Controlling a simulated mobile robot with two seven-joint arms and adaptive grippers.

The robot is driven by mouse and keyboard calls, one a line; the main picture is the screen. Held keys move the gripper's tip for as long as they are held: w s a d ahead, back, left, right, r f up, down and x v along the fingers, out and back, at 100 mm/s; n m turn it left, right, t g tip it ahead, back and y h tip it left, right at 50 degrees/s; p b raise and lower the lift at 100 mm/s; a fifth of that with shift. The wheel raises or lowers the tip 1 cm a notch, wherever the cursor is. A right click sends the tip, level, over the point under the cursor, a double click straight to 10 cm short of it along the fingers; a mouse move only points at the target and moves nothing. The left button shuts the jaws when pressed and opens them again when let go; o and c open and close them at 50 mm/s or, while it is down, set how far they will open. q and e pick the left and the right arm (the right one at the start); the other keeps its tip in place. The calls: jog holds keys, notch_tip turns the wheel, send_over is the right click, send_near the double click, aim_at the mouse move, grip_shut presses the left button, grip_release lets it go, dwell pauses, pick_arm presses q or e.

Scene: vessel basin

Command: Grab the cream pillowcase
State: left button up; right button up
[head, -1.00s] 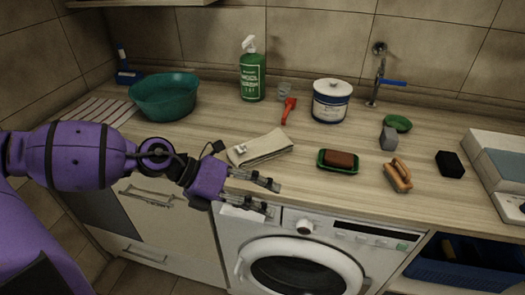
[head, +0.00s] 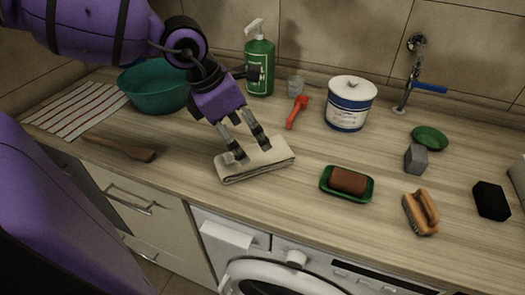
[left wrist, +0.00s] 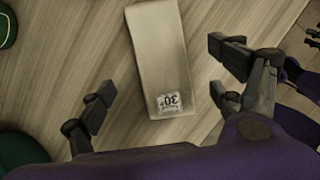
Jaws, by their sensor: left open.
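The cream pillowcase (head: 262,163) lies folded flat on the wooden counter, left of the soap dish. In the left wrist view the pillowcase (left wrist: 156,50) is a long folded strip with a "30" care label near its lower end. My left gripper (head: 252,150) is open and points down over the pillowcase. In the left wrist view the fingers of the left gripper (left wrist: 165,75) are spread wide, one on each side of the cloth, with bare counter showing between. I cannot tell how high the fingertips are above the counter. My right gripper is not in view.
A green dish with brown soap (head: 348,181) lies right of the pillowcase. A wooden brush (head: 420,212) lies right.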

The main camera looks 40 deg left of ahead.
aim_at(252, 152)
pick_arm(q)
jog(key=f, duration=0.1)
jog(key=f+b, duration=0.1)
jog(key=f, duration=0.1)
jog(key=shift+d+f+b, duration=0.25)
jog(key=shift+f+b, duration=0.05)
jog(key=b+x, duration=0.2)
jog(key=x, duration=0.1)
jog(key=shift+w+f, duration=0.15)
jog(key=shift+f, duration=0.05)
jog(key=shift+a, duration=0.1)
jog(key=shift+r, duration=0.1)
jog(key=c, duration=1.4)
jog(key=shift+c, duration=0.2)
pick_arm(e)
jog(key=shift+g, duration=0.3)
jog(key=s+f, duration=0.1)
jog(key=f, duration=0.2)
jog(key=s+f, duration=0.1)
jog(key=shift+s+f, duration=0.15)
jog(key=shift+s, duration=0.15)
pick_arm(q)
jog(key=shift+r, duration=0.15)
